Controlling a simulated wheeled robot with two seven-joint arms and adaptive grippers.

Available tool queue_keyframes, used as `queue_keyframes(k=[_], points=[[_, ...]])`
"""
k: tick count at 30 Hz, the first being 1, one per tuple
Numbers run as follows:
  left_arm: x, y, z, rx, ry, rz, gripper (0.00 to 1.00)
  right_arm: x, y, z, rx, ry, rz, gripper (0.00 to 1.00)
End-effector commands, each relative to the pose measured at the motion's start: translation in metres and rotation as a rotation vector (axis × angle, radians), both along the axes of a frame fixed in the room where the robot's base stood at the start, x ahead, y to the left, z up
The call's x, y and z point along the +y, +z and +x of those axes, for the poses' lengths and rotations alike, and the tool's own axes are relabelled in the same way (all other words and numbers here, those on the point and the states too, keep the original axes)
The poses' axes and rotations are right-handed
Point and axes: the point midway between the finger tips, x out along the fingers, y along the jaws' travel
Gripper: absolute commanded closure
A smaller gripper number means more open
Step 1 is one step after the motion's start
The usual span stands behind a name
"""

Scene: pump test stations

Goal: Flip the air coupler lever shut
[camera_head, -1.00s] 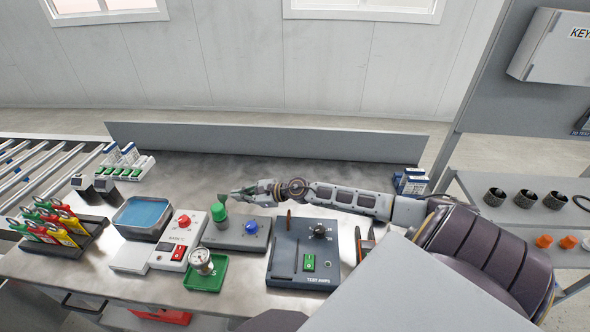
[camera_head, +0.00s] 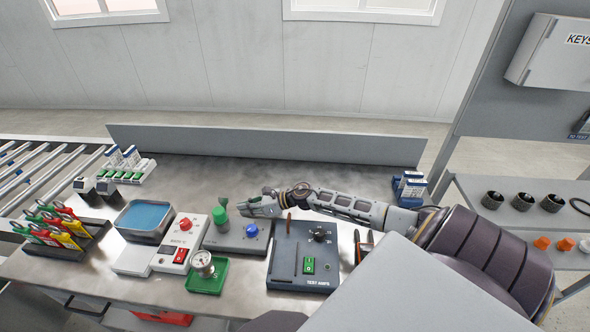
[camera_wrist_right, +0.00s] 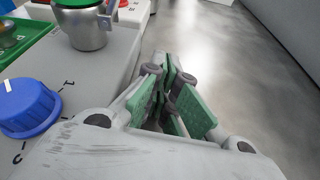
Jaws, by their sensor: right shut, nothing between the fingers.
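The air coupler, a metal cylinder with a green top, stands upright on a grey box (camera_head: 234,242) beside a blue knob (camera_head: 252,230). Its green part (camera_head: 218,210) shows in the head view, with a small piece rising at its upper right. In the right wrist view the coupler body (camera_wrist_right: 88,38) is at upper left, with a thin metal lever part (camera_wrist_right: 108,18) on its right side. My right gripper (camera_head: 243,207) is shut and empty, just right of the coupler. Its green-padded fingers (camera_wrist_right: 165,80) point past the coupler; I cannot tell if they touch it. My left gripper is not in view.
A gauge (camera_head: 203,264) stands on a green tray (camera_head: 207,281) in front. A white box with a red knob (camera_head: 185,225) is left of the grey box. A dark test panel (camera_head: 285,262) lies below my right arm. Bare metal table is free behind the coupler.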

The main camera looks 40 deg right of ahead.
Motion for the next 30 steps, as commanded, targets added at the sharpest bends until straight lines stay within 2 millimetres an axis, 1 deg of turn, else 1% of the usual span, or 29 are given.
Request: queue_keyframes(k=[12,30], points=[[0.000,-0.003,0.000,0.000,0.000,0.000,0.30,-0.020,0.009,-0.021,0.001,0.000,-0.003,1.00],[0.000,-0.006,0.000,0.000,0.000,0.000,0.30,-0.045,0.022,-0.047,0.000,0.001,-0.003,1.00]])
